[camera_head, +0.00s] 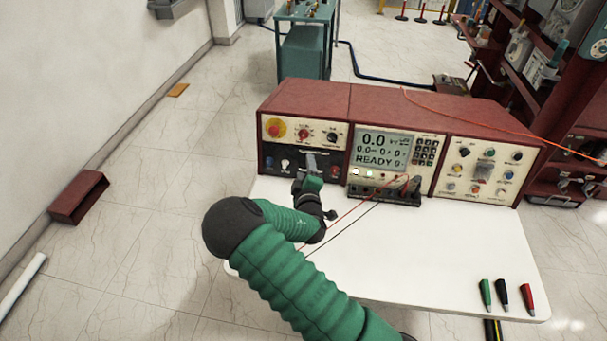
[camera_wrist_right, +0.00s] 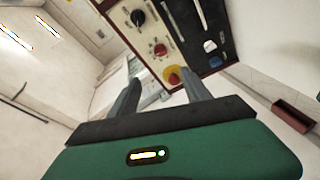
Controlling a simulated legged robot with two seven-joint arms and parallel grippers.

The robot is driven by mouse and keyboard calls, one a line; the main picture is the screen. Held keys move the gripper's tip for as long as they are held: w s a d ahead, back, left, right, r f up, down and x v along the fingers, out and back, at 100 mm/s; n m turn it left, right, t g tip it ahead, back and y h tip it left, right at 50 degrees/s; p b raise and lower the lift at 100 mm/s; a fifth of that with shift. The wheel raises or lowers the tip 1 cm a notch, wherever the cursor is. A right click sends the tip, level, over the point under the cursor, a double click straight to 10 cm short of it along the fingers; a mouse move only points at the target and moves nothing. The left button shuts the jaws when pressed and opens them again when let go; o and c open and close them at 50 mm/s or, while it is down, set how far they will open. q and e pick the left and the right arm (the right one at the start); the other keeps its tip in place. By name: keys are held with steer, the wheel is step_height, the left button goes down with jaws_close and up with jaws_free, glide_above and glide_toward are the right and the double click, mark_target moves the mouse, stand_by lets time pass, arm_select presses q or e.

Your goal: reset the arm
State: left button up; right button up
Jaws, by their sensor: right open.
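My right arm comes up from the bottom of the head view, and its gripper (camera_head: 312,165) is in front of the left unit of the red test console (camera_head: 310,92). In the right wrist view the two fingers of the right gripper (camera_wrist_right: 162,82) stand apart with nothing between them. I cannot tell whether the gripper touches the panel. My left gripper is not in view.
The console stands on a white table (camera_head: 430,260). The middle unit has a lit display (camera_head: 383,147) reading READY. Red and black leads run from its terminals. Green, black and red probes (camera_head: 506,295) lie at the right front. The table's middle is largely clear.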

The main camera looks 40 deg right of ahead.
steer(key=s+a+f+m+g+y, duration=0.3)
steer(key=a, duration=0.3)
steer(key=s+a+f+m+g+y, duration=0.3)
steer(key=s+a, duration=0.1)
steer(key=a, duration=0.3)
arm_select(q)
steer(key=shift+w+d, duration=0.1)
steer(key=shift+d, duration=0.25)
arm_select(e)
steer(key=s+a+r+g+y, duration=0.2)
steer(key=s+a, duration=0.5)
steer(key=s+a+r+g+y, duration=0.2)
steer(key=s+a+r, duration=0.1)
steer(key=s+a, duration=0.4)
steer(key=shift+s, duration=0.35)
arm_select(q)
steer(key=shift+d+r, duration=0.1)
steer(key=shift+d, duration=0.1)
arm_select(e)
steer(key=shift+s+d+r, duration=0.1)
steer(key=shift+s+r, duration=0.05)
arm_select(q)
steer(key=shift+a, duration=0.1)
